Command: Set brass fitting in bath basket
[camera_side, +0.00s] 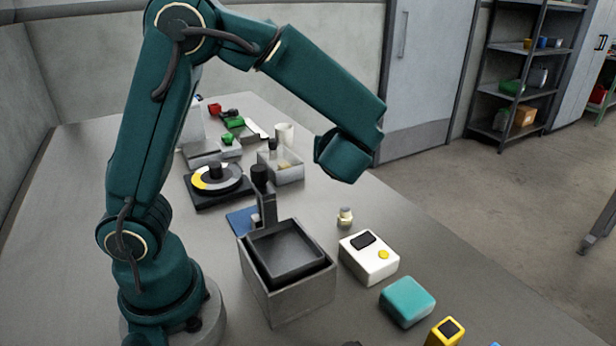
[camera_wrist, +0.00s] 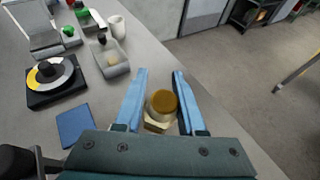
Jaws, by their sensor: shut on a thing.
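The brass fitting (camera_wrist: 162,103), a round yellowish cap over a paler angular base, sits between the blue fingers of my gripper (camera_wrist: 160,97) in the wrist view. The gripper is shut on it. In the side view the fitting (camera_side: 345,217) shows below my wrist, right of the bath; the fingers cannot be made out there, and its height above the table is hard to judge. The bath basket (camera_side: 262,238) is a dark open tray set in the grey box-shaped bath (camera_side: 290,303). The basket looks empty. It is not in the wrist view.
A white box with a yellow button (camera_side: 370,266) and a teal block (camera_side: 407,300) stand right of the bath. A dark post (camera_side: 268,208) rises behind it. A reel turntable (camera_side: 217,180) and a clear bin (camera_side: 284,170) are farther back.

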